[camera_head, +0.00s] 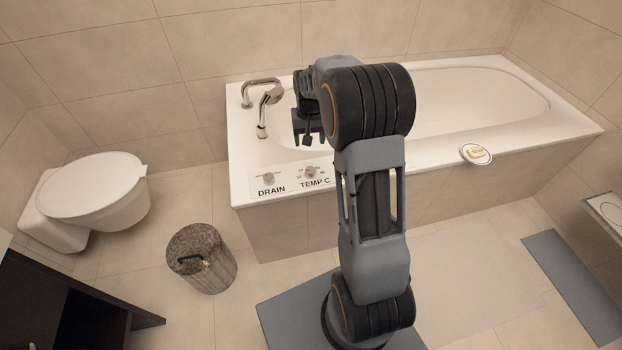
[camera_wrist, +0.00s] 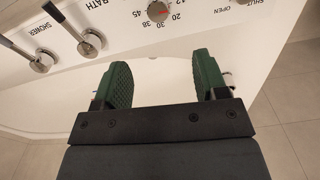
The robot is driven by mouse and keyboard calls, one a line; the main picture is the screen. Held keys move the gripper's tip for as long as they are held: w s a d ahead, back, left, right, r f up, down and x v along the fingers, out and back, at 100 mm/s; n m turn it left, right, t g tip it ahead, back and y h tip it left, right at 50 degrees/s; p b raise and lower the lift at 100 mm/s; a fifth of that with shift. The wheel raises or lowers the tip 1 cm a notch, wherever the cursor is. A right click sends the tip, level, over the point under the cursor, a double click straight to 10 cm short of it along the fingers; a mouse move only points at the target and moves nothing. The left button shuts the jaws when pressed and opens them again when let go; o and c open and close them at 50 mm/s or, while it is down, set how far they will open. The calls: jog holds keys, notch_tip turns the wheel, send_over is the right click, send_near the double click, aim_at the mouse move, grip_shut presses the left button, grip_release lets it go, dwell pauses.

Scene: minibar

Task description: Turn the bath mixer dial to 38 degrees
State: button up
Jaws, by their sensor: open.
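The mixer dial (camera_head: 310,172) is a small round knob on the white panel at the bath's front left corner, above the label TEMP C. In the wrist view the dial (camera_wrist: 157,11) is at the top edge, partly cut off, with a red mark; 45, 38, 30 and 20 show around it. I cannot tell the exact setting. My gripper (camera_head: 309,138) hangs over the bath's left end, behind the panel. In the wrist view my gripper (camera_wrist: 159,62) has its two green fingers wide apart with nothing between them, apart from the dial.
A DRAIN knob (camera_head: 268,178) sits left of the dial. In the wrist view a SHOWER lever (camera_wrist: 40,60) is at left, and SHUT and OPEN labels are at upper right. A tap (camera_head: 262,92) and a handset (camera_head: 271,95) stand on the bath rim. A soap dish (camera_head: 475,155) is farther right.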

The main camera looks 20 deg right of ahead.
aim_at(311, 170)
jog(key=f+b, duration=0.1)
jog(key=f, duration=0.4)
jog(key=f+b, duration=0.1)
jog(key=f, duration=0.4)
jog(key=f+b, duration=0.1)
jog(key=f, duration=0.4)
jog(key=shift+w+d+f, duration=0.25)
jog(key=shift+w+d, duration=0.05)
jog(key=shift+d, duration=0.05)
jog(key=shift+c, duration=0.2)
jog(key=c, duration=0.9)
jog(key=shift+o, duration=0.2)
